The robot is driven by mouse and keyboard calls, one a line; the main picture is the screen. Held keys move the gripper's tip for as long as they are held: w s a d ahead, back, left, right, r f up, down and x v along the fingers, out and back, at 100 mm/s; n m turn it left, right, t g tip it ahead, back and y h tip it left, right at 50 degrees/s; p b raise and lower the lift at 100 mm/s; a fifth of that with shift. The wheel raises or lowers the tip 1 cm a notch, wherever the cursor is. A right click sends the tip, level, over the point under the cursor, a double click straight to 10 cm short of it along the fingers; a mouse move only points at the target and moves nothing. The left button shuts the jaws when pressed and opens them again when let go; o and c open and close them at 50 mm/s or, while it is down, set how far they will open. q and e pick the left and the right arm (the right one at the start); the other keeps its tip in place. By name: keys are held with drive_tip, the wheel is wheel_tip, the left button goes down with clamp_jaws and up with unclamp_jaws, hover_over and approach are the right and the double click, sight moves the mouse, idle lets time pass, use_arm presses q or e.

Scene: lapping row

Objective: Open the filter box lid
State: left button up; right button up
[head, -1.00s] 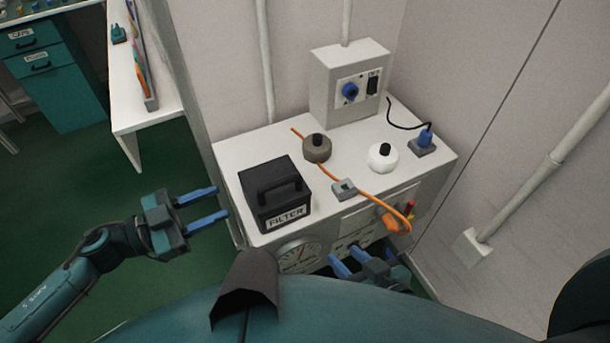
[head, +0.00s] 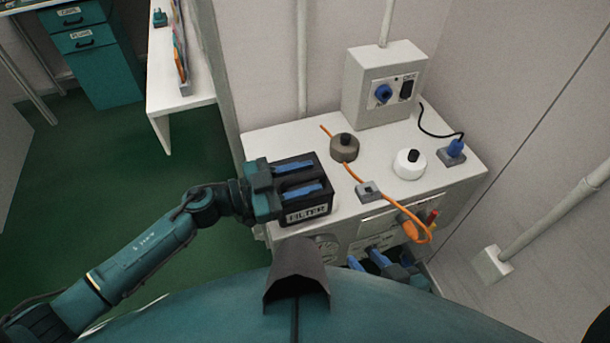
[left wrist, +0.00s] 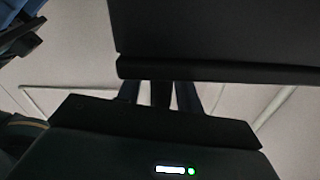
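The black filter box (head: 307,213), with a white FILTER label on its front, stands at the left front of the white cabinet top. Its lid looks shut. My left gripper (head: 318,174) lies over the lid from the left, its two blue fingers apart. The handle is mostly hidden between or under the fingers; I cannot tell if they touch it. The left wrist view shows large dark surfaces close up, which I cannot clearly identify. My right gripper (head: 367,257) is low in front of the cabinet, its blue fingers apart, partly visible, with nothing seen between them.
A grey switch box (head: 385,85) stands behind.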

use_arm(q)
drive_tip(key=shift+w+d, duration=0.1)
drive_tip(key=shift+d, duration=0.15)
clamp_jaws()
idle(0.5)
